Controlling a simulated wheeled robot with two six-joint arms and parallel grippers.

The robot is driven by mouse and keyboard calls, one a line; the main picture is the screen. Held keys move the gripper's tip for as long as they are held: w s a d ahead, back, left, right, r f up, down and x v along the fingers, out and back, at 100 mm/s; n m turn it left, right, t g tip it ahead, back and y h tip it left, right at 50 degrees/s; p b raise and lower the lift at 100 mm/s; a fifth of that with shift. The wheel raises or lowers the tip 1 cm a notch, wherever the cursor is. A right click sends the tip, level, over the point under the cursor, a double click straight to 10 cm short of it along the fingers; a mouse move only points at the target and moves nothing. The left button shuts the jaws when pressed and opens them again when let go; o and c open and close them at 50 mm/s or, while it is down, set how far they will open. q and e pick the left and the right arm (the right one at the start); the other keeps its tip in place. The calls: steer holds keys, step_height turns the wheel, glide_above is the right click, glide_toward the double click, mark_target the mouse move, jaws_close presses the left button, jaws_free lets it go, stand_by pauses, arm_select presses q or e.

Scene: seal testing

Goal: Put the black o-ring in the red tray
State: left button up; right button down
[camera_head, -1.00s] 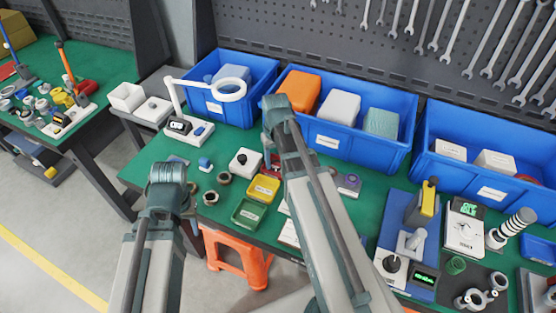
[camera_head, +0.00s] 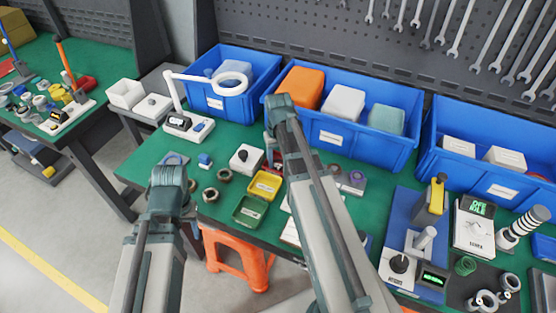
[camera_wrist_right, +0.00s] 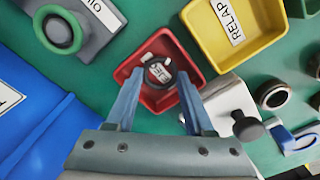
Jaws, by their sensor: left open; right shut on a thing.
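The red tray (camera_wrist_right: 158,103) lies on the green bench top in the right wrist view, with a label inside. In the head view my right arm hides most of it. My right gripper (camera_wrist_right: 161,76) is over the tray, its fingers closed on the black o-ring (camera_wrist_right: 147,74). The ring surrounds part of the label in this view. I cannot tell whether it touches the tray floor. My left gripper (camera_head: 189,207) is open, left of the small trays in the head view; its fingertips are hard to make out.
A yellow tray (camera_head: 265,184) and a green tray (camera_head: 250,210) stand close to the red one. Dark rings (camera_head: 210,195) and a white block with a black knob (camera_head: 245,158) lie nearby. Blue bins (camera_head: 335,138) line the back. An orange stool (camera_head: 237,262) stands below.

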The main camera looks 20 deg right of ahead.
steer(key=shift+f, duration=0.2)
steer(key=shift+c, duration=1.4)
jaws_free()
steer(key=shift+r, duration=0.1)
steer(key=shift+r, duration=0.15)
step_height(320, 180, up, 12)
steer(key=p, duration=1.2)
steer(key=s+a+n, duration=0.2)
steer(key=s+a, duration=0.5)
steer(key=a, duration=0.3)
steer(key=s+a+n+h, duration=0.1)
steer(key=s+a+n, duration=0.1)
steer(key=s+a, duration=0.4)
steer(key=a, duration=0.5)
steer(key=shift+s+a, duration=0.2)
steer(key=shift+s, duration=0.15)
